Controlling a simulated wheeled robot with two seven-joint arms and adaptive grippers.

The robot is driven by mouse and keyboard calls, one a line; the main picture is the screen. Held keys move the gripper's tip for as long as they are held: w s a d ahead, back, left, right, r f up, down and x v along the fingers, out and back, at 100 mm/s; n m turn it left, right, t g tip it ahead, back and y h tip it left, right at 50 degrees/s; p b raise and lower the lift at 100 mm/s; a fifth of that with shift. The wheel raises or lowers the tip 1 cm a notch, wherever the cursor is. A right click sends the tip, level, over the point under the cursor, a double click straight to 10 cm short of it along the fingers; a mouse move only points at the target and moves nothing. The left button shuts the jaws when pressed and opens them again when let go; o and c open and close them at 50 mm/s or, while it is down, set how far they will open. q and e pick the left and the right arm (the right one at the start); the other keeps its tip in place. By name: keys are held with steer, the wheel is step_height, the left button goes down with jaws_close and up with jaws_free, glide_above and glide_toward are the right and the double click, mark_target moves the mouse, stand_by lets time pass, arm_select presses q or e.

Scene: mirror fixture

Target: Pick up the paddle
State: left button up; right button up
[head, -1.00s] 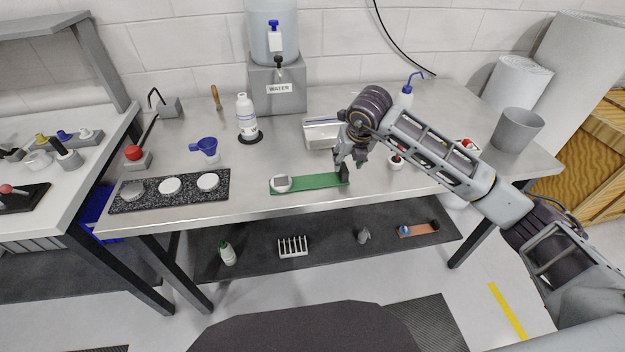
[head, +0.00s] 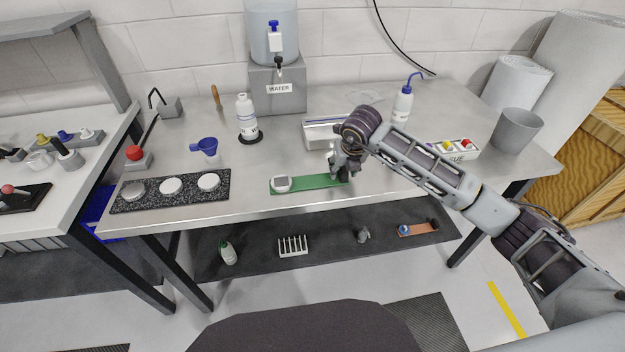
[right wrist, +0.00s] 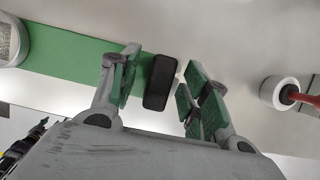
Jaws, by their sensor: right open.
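What looks like the paddle is a flat green strip (head: 312,182) lying near the table's front edge. A pale round piece (head: 281,184) sits at its left end and an upright black block (right wrist: 160,82) at its right end. My right gripper (head: 341,172) is over that right end. In the right wrist view, its open green-padded fingers (right wrist: 163,65) stand on either side of the black block. In the head view, the gripper partly hides the block. My left gripper is not in view.
A metal box (head: 322,133) stands just behind the gripper. A speckled black slab (head: 150,204) with pale discs lies left. A white bottle (head: 247,117) and a blue-topped bottle (head: 403,103) stand farther back. A white tray with coloured pieces (head: 470,150) is at right.

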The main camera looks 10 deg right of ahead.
jaws_close()
steer(key=shift+r, duration=0.2)
stand_by(0.3)
steer(key=shift+r, duration=0.55)
step_height(320, 180, up, 7)
steer(key=shift+f+b, duration=0.1)
steer(key=shift+b, duration=0.2)
steer(key=shift+r, duration=0.65)
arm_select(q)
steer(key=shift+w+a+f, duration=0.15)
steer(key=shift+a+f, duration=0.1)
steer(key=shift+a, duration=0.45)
arm_select(e)
steer(key=shift+r, duration=0.25)
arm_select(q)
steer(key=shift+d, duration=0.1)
